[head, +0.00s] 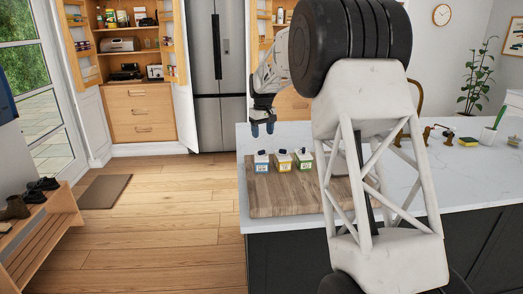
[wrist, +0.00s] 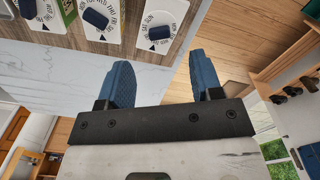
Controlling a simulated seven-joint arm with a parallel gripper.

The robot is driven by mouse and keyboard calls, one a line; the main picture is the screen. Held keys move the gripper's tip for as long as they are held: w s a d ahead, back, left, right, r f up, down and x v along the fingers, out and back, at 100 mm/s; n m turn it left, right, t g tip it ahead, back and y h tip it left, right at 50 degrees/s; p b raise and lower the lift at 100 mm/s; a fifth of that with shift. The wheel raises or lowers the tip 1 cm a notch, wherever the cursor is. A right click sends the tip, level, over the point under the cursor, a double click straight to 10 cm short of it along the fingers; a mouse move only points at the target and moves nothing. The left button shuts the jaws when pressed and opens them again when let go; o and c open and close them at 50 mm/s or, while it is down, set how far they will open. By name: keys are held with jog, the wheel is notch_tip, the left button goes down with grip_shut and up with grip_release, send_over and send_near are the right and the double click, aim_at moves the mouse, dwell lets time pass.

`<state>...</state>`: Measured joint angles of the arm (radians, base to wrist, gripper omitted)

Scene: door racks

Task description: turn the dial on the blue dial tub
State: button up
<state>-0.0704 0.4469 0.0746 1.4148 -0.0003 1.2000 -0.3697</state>
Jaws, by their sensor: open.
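The blue dial tub (head: 261,163), white with a blue label, stands leftmost of three on a wooden board. In the wrist view, the rightmost white top at the upper edge (wrist: 160,22) appears to be this tub, with day letters around a dark blue dial (wrist: 157,31) and a black triangle mark. My gripper (head: 262,129) is above and beyond the tub in the head view, fingers downward. In the wrist view its two blue fingers (wrist: 166,82) are apart with nothing between them, and clear of the dial.
A yellow-labelled tub (head: 284,161) and a green-labelled tub (head: 304,159) stand close on the right. The wooden board (head: 285,198) lies on the white counter (head: 440,190), near its left edge. The board's front part is bare. My arm covers part of the counter.

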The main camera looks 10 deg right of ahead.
aim_at(262, 153)
jog(key=shift+w+a+f, duration=0.15)
jog(key=shift+w+f, duration=0.35)
jog(key=shift+w, duration=0.25)
jog(key=shift+f, duration=0.1)
jog(key=shift+f, duration=3.8)
jog(key=c, duration=0.9)
